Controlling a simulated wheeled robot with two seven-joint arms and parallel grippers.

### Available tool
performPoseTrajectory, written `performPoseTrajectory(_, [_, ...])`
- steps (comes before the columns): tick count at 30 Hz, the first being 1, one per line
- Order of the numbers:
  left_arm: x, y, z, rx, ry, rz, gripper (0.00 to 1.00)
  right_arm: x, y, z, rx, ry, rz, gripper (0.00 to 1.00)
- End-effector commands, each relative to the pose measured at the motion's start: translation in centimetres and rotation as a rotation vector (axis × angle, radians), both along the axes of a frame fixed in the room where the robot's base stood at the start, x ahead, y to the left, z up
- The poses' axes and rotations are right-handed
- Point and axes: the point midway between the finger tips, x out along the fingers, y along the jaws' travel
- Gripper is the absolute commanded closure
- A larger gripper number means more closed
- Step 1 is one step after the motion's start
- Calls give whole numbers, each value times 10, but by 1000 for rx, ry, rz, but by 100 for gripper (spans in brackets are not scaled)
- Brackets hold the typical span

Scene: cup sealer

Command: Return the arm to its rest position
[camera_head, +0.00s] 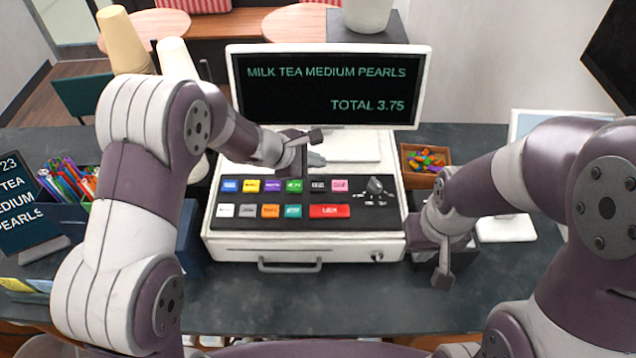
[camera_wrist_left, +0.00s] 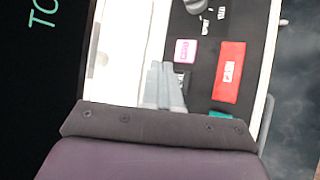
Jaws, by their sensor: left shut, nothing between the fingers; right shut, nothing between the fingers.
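My left arm reaches in from the left, and its left gripper (camera_head: 316,159) hovers over the back of the cash register (camera_head: 222,232), in front of the screen. In the left wrist view the fingers (camera_wrist_left: 163,88) are together and empty, above the register's keypad near a pink key (camera_wrist_left: 186,51) and a red key (camera_wrist_left: 229,72). My right gripper (camera_head: 443,272) is shut and empty, pointing down just right of the register's front corner. How high either gripper is above the surfaces is hard to tell.
The screen (camera_head: 330,88) reads "MILK TEA MEDIUM PEARLS" and "TOTAL 3.75". A wooden box of colourful pieces (camera_head: 426,160) stands right of the register. Stacked cups (camera_head: 123,40), a pen holder (camera_head: 72,184) and a dark sign (camera_head: 22,205) are at left. The front counter (camera_head: 330,305) is clear.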

Motion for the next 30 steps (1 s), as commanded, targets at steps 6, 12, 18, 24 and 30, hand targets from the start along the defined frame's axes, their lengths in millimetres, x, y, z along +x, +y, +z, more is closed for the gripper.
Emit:
performPoseTrajectory(6, [0,0,0,0,0,0,100,0,0,0,0,0,0,100])
performPoseTrajectory(12, [0,0,0,0,0,0,100,0,0,0,0,0,0,100])
performPoseTrajectory(18, [-55,18,-32,214,17,-284,100,0,0,-2,0,0,0,100])
performPoseTrajectory(24, [-173,106,-79,651,-56,-966,100,0,0,-60,0,1,0,100])
performPoseTrajectory(30, [-232,173,-104,924,-158,-1334,100,0,0,-119,0,1,0,100])
